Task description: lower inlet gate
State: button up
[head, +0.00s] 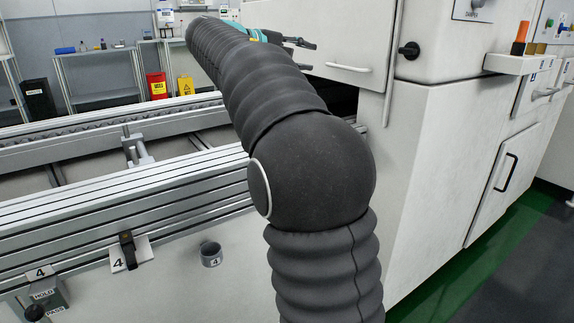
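The inlet gate appears to be the white front panel (335,35) of the machine at the top middle. It has a pale bar handle (348,68) near its lower edge, and a dark gap shows below it, partly hidden by my arm. My gripper (311,57) is left of the handle, seemingly in front of the panel. Its two dark fingers point right and are spread apart, with nothing visible between them. The fingertips look apart from the handle. My arm hides much of the gripper's body and the conveyor's end at the machine.
The conveyor rails (110,205) run along the left to the machine. A black latch on a plate marked 4 (127,250), a small cup (211,254) and a HOLD/PASS lever box (45,298) are on its front. A black knob (409,51) sits right of the panel.

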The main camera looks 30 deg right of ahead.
jog(key=s+a+f+n+t+y+p, duration=0.1)
jog(key=s+a+f+t+y+p, duration=0.1)
jog(key=s+a+f+y, duration=0.7)
jog(key=s+a+f+t, duration=0.1)
jog(key=s+a+f, duration=0.3)
jog(key=s+f, duration=0.3)
jog(key=shift+s+a+f+y, duration=0.2)
jog(key=shift+s+f+y, duration=0.15)
jog(key=shift+f, duration=0.2)
jog(key=m+g+h, duration=0.1)
jog(key=g+h, duration=0.2)
jog(key=h, duration=0.7)
send_near(342, 67)
jog(key=d, duration=0.3)
jog(key=d+f, duration=0.1)
jog(key=d, duration=0.3)
jog(key=w+d+f, duration=0.1)
jog(key=d, duration=0.2)
jog(key=shift+d+b, duration=0.15)
jog(key=shift+b, duration=0.15)
grip_shut()
